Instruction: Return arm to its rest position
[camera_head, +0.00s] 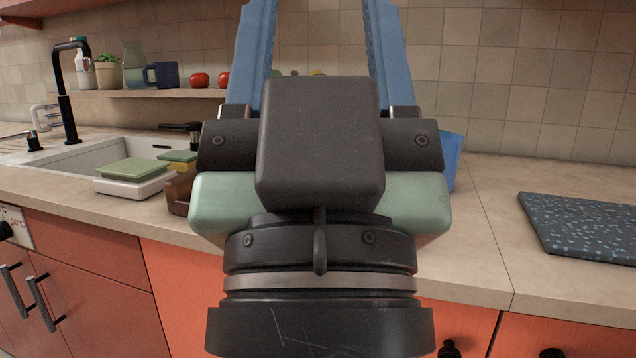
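My gripper (318,62) fills the middle of the head view, close to the camera and in front of the counter. Its two blue fingers point up and stand wide apart. Nothing shows held between them, though the dark gripper body hides the lower part of the gap. The tiled wall and part of the shelf show between the fingers.
The counter (490,215) runs behind my gripper. A sink (85,155) with a black faucet (66,105) is at the left. A shelf (165,93) carries a jug, a mug and red fruit. A speckled dark board (585,228) lies at the right. A blue item (452,160) is partly hidden.

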